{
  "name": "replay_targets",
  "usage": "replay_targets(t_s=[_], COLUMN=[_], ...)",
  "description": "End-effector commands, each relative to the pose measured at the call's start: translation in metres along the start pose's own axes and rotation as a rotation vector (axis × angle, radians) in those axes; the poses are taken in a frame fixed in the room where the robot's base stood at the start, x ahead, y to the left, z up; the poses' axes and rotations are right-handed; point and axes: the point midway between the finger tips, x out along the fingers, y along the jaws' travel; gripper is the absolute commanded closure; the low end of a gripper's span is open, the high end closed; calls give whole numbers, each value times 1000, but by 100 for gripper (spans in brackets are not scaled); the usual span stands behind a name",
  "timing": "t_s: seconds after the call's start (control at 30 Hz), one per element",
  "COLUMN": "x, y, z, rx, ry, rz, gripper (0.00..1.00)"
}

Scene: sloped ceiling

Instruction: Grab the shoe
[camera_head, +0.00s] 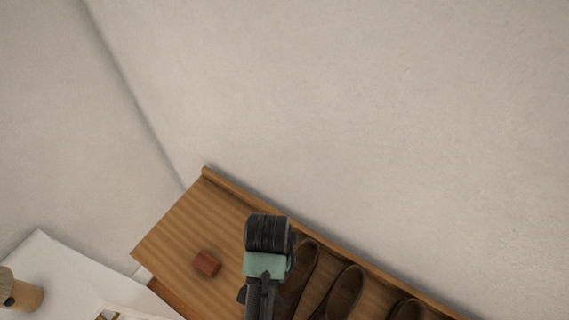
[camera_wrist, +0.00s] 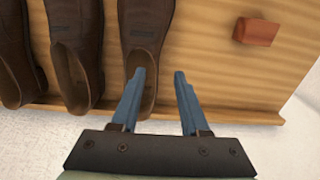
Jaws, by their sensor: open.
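Several brown shoes stand in a row on a wooden shelf top (camera_head: 180,235). In the head view one shoe (camera_head: 300,270) is partly hidden behind my gripper, and another shoe (camera_head: 340,292) stands to its right. In the wrist view the nearest shoe (camera_wrist: 146,35) has its open heel end by my left finger, which overlaps its edge. Another shoe (camera_wrist: 75,40) is further left. My gripper's tips are hidden in the head view.
A small reddish-brown block (camera_head: 207,263) lies on the wood left of my gripper; it also shows in the wrist view (camera_wrist: 256,31). A raised wooden edge runs along the wall (camera_head: 350,120). A white surface (camera_head: 60,270) with a wooden cylinder (camera_head: 22,293) is at lower left.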

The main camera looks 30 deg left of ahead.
Motion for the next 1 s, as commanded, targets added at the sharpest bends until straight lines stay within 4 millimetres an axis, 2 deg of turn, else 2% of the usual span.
replay_targets(t_s=[0.1,0.27,0.47,0.6,0.87,1.0], x=[14,23,52,67,70,70], y=[0,0,-2,-2,-2,-2], z=[0,2,11,9,9,9], rx=[1,0,-2,1,1,1], ry=[-1,-1,-3,0,3,2], rz=[0,1,2,0,-1,-1], gripper=[55,55,55,55,55,77])
